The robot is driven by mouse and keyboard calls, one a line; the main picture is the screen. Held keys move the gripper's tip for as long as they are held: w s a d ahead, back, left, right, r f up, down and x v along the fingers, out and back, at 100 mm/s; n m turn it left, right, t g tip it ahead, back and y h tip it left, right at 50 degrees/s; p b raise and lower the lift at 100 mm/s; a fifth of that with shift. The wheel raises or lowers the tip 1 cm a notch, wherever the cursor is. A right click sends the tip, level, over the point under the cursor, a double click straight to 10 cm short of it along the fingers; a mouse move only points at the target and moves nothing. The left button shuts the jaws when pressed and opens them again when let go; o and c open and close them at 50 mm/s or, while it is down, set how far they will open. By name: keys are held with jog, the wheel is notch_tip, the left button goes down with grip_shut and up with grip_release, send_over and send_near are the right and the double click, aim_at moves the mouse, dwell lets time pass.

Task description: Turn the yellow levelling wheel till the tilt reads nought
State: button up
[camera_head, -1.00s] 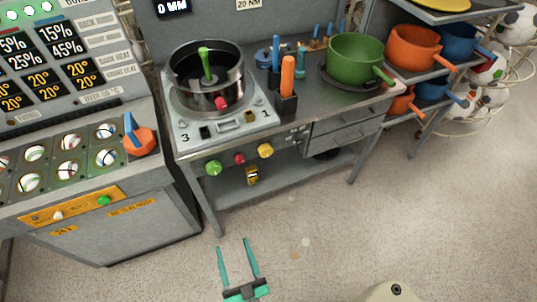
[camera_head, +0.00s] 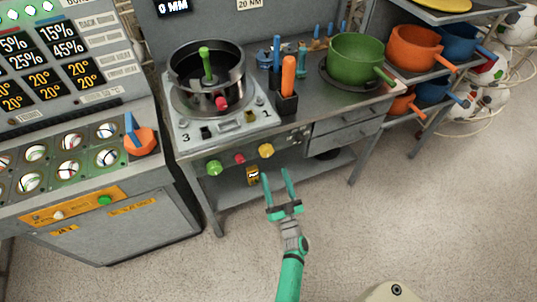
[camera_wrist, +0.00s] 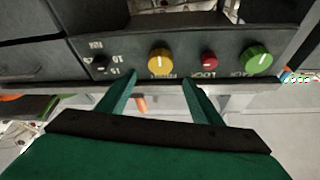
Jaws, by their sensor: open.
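The yellow wheel (camera_head: 266,150) is a round knob on the front edge of the grey bench, at the right end of a row with a red knob (camera_head: 239,158) and a green knob (camera_head: 214,167). In the wrist view the yellow wheel (camera_wrist: 161,61) lies ahead of my fingers, with the red and green knobs to its right. My gripper (camera_head: 276,174) is open and empty, just below and in front of the yellow wheel, apart from it. In the wrist view its two green fingers (camera_wrist: 155,90) point at the panel. I cannot make out a tilt reading.
A black drum press (camera_head: 207,75) on a grey base stands on the bench top (camera_head: 310,98). A small yellow gauge (camera_head: 252,175) hangs below the knobs, close to my left finger. A lower shelf (camera_head: 240,193) runs underneath. The floor in front is clear.

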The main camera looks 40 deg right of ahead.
aim_at(268, 154)
jog(key=x, duration=0.9)
jog(key=shift+w+r, duration=0.1)
jog(key=shift+w, duration=0.2)
jog(key=c, duration=1.1)
jog(key=shift+o, duration=0.2)
jog(key=shift+n+y, duration=0.3)
jog(key=shift+n, duration=0.2)
jog(key=n+y, duration=0.2)
jog(key=n, duration=0.2)
jog(key=shift+d+t, duration=0.1)
jog(key=shift+t, duration=0.3)
jog(key=n+y, duration=0.1)
jog(key=n, duration=0.2)
jog(key=n+y, duration=0.2)
jog(key=n, duration=0.1)
jog(key=shift+n, duration=0.4)
jog(key=n+g+y, duration=0.1)
jog(key=n+y, duration=0.1)
jog(key=n, duration=0.2)
jog(key=n+g+y, duration=0.1)
jog(key=n, duration=0.3)
jog(key=shift+y, duration=0.4)
jog(key=shift+n, duration=0.5)
